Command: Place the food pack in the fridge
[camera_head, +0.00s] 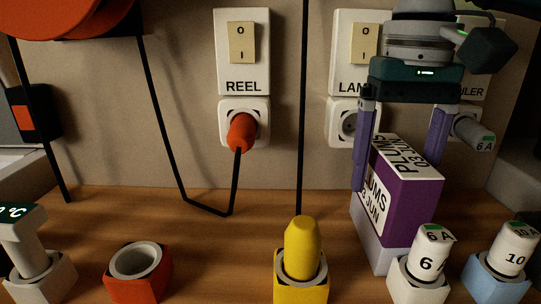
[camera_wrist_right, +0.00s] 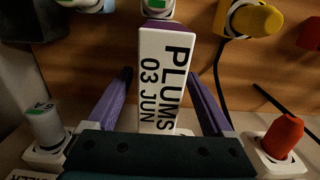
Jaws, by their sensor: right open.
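The food pack (camera_head: 415,215) is a purple and white box labelled PLUMS 03 JUN. It stands upright on the wooden surface at the right of the head view. Its white labelled top faces the right wrist camera (camera_wrist_right: 165,85). My right gripper (camera_head: 396,172) is above the pack with its purple fingers pointing down. The fingers are open, one on each side of the upper part of the pack; in the wrist view the gripper (camera_wrist_right: 160,75) shows gaps beside the label. I cannot make out a fridge. My left gripper is not in view.
A yellow plug (camera_head: 302,250) and an empty orange holder (camera_head: 138,272) are further left. Behind is a wall with switches (camera_head: 242,50), sockets and hanging cables.

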